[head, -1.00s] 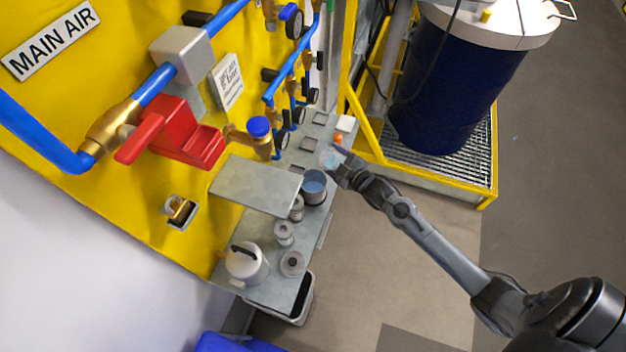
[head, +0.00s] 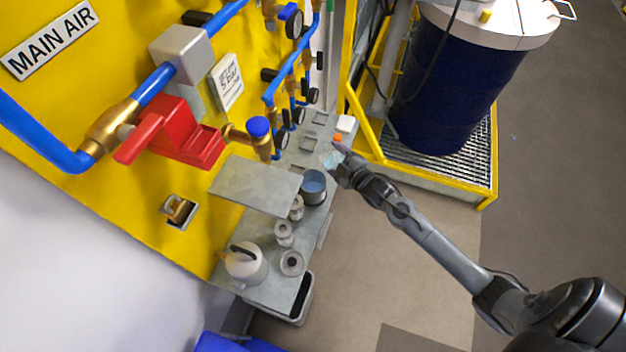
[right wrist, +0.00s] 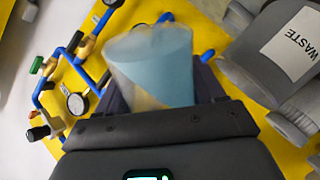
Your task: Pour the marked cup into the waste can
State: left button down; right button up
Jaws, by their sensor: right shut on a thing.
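My right gripper (head: 338,161) is shut on a clear cup (right wrist: 135,65), which holds pale blue liquid in the right wrist view. In the head view the cup (head: 331,160) is small and partly hidden by the fingers, over the bench's right edge. I cannot tell its exact tilt, and no mark on it shows. A grey can with a white WASTE label (right wrist: 290,45) is at the upper right of the right wrist view, apart from the cup. In the head view an open grey can with blue inside (head: 313,187) stands just below the gripper; its label is not visible. My left gripper is out of view.
Small grey cans (head: 284,233) and a white jug (head: 244,263) stand on the narrow grey bench. A flat grey shelf (head: 256,187) juts out left of the open can. A blue drum (head: 446,85) stands on a yellow-framed grating behind. The floor at right is clear.

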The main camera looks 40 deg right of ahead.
jog(key=shift+f, duration=0.1)
jog(key=shift+f+n+h+b, duration=0.2)
jog(key=shift+n+h+b, duration=0.1)
jog(key=shift+n+b, duration=0.3)
dwell(0.3)
jog(key=shift+r, duration=0.2)
dwell(0.6)
jog(key=shift+r+n, duration=0.15)
jog(key=shift+n, duration=0.35)
jog(key=shift+r+h, duration=0.1)
jog(key=shift+h, duration=0.3)
jog(key=shift+a, duration=0.2)
jog(key=shift+w+a+r+n+g+p, duration=0.1)
jog(key=shift+a+r+n+g+p, duration=0.25)
jog(key=shift+n, duration=0.25)
dwell(0.7)
jog(key=shift+a, duration=0.2)
jog(key=shift+f+n+h, duration=0.1)
jog(key=shift+n+h, duration=0.2)
jog(key=shift+n, duration=0.1)
dwell(0.4)
